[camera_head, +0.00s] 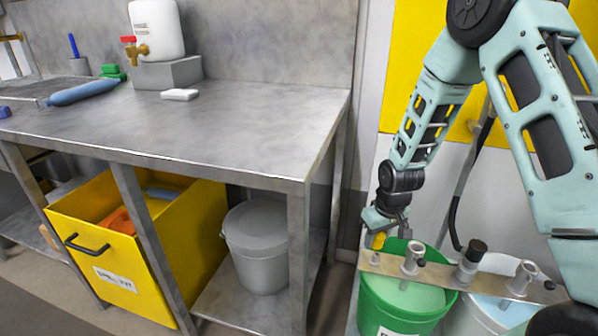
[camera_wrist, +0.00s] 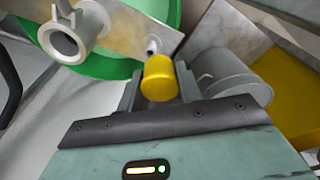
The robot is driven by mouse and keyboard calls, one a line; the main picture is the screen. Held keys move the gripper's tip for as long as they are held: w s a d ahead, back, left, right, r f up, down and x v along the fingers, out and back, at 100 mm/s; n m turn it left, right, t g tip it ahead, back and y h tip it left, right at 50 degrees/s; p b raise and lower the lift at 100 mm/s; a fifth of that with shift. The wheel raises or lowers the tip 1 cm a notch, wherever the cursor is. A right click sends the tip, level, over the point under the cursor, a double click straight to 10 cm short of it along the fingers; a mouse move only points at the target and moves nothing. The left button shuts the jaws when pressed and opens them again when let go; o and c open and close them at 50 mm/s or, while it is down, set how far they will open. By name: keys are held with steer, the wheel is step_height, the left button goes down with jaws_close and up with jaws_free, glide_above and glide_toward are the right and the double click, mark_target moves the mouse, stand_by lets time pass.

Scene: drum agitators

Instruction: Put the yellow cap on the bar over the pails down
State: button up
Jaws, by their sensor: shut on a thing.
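The yellow cap (camera_head: 379,240) is between the fingers of my gripper (camera_head: 383,228), which is shut on it. In the wrist view the cap (camera_wrist: 159,80) sits between the two fingers, with a small pale stud (camera_wrist: 152,46) of the bar close beyond it. The metal bar (camera_head: 437,272) runs across the pails, and the cap is at its left end. I cannot tell whether the cap touches the stud. The green pail (camera_head: 372,304) stands under the bar's left part and a whitish pail (camera_head: 462,322) under its right.
The bar carries upright pipe fittings (camera_head: 412,257) and a black-topped knob (camera_head: 476,250) right of the cap. A black hose (camera_head: 453,220) hangs behind the pails.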

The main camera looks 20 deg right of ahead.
steer(key=s+a+r+p, duration=0.2)
steer(key=r+p, duration=0.4)
steer(key=p, duration=0.3)
steer(key=s+a+r+m+p, duration=0.1)
steer(key=s+a+r+p, duration=0.1)
steer(key=r+p, duration=0.5)
steer(key=shift+s+a+r+p, duration=0.2)
steer(key=shift+s+p, duration=0.25)
steer(key=shift+p, duration=0.5)
